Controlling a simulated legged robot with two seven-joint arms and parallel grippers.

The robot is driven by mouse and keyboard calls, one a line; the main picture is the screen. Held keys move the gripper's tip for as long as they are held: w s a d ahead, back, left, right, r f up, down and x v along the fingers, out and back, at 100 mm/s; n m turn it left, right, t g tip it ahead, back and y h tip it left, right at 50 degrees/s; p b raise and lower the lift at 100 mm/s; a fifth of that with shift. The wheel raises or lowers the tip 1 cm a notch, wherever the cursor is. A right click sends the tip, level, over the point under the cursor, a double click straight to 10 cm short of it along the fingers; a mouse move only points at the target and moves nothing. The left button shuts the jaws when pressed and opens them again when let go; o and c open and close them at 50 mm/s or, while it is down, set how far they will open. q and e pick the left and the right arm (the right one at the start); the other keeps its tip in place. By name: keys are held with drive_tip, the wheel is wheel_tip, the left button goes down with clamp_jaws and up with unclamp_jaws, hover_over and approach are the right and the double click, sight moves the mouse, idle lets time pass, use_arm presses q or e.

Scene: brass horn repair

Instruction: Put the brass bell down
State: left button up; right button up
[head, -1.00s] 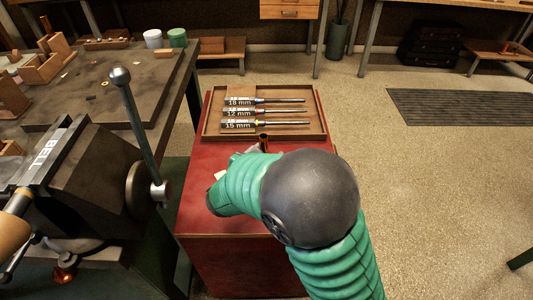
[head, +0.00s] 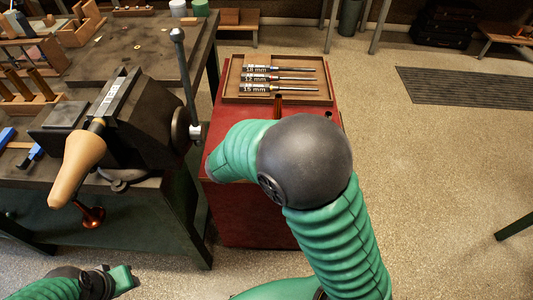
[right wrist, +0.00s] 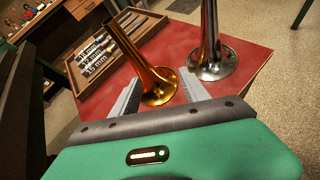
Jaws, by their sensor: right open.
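The brass bell (right wrist: 155,75) stands flare down on the red cabinet top (right wrist: 95,100) in the right wrist view. My right gripper (right wrist: 158,90) is open, with one finger on each side of the bell's flare. I cannot tell whether either finger touches it. In the head view only the bell's upper tube (head: 278,107) shows; my right arm hides the rest and the right gripper. A silver bell (right wrist: 210,45) stands just right of the brass one. My left gripper (head: 122,279) is at the bottom left of the head view; its fingers are not clear.
A wooden tray (head: 240,96) with three labelled mandrels lies at the back of the cabinet. The bench vise (head: 125,120) with an upright lever (head: 185,80) stands to the left, holding a tan tapered piece (head: 78,160). Open floor lies to the right.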

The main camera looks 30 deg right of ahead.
drive_tip(key=s+f+m+g, duration=0.1)
drive_tip(key=s, duration=0.1)
drive_tip(key=s+f+m+g+y, duration=0.1)
drive_tip(key=s+f+m, duration=0.1)
drive_tip(key=s+d+f+m+g+y, duration=0.1)
drive_tip(key=s, duration=0.1)
drive_tip(key=shift+s+f, duration=0.1)
drive_tip(key=shift+f, duration=0.05)
drive_tip(key=s+a+f+m+y, duration=0.4)
drive_tip(key=s+a+m+y, duration=0.6)
drive_tip(key=m, duration=0.8)
use_arm(q)
drive_tip(key=w+p+v, duration=0.1)
drive_tip(key=p+v, duration=0.7)
drive_tip(key=w+p+v, duration=0.2)
drive_tip(key=p+v, duration=0.6)
drive_tip(key=shift+w+d+r, duration=0.25)
drive_tip(key=shift+d+r, duration=0.15)
drive_tip(key=shift+d, duration=0.05)
use_arm(e)
wheel_tip(320, 180, up, 16)
drive_tip(key=h, duration=0.1)
drive_tip(key=shift+w+a+r, duration=0.15)
drive_tip(key=shift+w+a, duration=0.05)
drive_tip(key=shift+a, duration=0.2)
